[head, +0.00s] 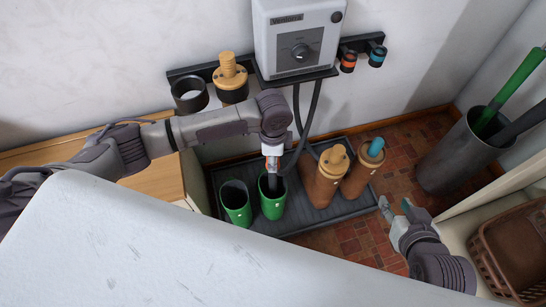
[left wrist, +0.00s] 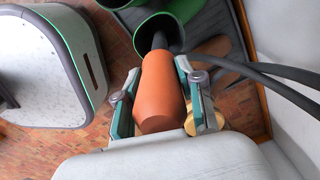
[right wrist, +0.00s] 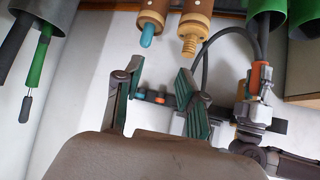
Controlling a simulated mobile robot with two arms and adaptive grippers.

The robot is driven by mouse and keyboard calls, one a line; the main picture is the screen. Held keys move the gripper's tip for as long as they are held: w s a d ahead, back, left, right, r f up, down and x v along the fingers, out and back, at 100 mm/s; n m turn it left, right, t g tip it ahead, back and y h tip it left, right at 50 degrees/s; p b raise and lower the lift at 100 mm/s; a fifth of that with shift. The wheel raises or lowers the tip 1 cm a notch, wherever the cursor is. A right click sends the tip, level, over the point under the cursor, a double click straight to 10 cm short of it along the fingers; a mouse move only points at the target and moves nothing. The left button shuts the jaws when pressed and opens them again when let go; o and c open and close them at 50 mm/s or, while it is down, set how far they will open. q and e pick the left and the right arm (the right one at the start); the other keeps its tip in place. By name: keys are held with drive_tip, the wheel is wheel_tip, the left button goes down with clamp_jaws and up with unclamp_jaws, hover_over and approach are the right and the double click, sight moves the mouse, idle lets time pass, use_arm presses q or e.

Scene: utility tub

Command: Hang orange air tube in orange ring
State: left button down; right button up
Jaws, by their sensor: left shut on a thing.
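My left gripper (head: 273,165) is shut on the orange air tube, whose orange body (left wrist: 160,88) sits between both fingers in the left wrist view. Its dark end points down into the mouth of the right green boot (head: 272,205); how deep it goes I cannot tell. The orange tube (right wrist: 261,76) also shows in the right wrist view. The orange ring (head: 348,62) is on the wall rack right of the dial box, up and right of my left gripper. My right gripper (head: 395,209) is open and empty, low at the right; its fingers (right wrist: 157,92) stand apart.
A teal ring (head: 377,56) is beside the orange one. The dial box (head: 298,38) has dark hoses hanging below it. Another green boot (head: 235,200) and two brown boots (head: 322,185) stand in the dark tray (head: 300,222). A grey bin (head: 455,155) stands right.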

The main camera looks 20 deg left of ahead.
use_arm(q)
drive_tip(key=shift+r+p, duration=0.6)
drive_tip(key=shift+p, duration=0.1)
drive_tip(key=shift+r+p, duration=1.35)
drive_tip(key=shift+p, duration=0.3)
use_arm(e)
drive_tip(key=shift+s+d+f+g+h, duration=0.8)
drive_tip(key=shift+s+d+f+g, duration=0.8)
drive_tip(key=shift+s+g, duration=2.4)
use_arm(q)
drive_tip(key=shift+r+p, duration=0.25)
drive_tip(key=shift+p, duration=0.1)
drive_tip(key=shift+r+p, duration=0.4)
drive_tip(key=shift+p, duration=0.1)
drive_tip(key=shift+r+p, duration=0.55)
drive_tip(key=shift+p, duration=0.15)
drive_tip(key=shift+r+p, duration=0.6)
drive_tip(key=shift+p, duration=0.15)
drive_tip(key=shift+r+p, duration=0.6)
drive_tip(key=shift+p, duration=0.1)
use_arm(e)
drive_tip(key=s+f, duration=0.2)
drive_tip(key=f, duration=0.8)
drive_tip(key=s+f, duration=0.2)
drive_tip(key=f, duration=0.8)
drive_tip(key=shift+s+f, duration=0.25)
drive_tip(key=shift+f, duration=0.1)
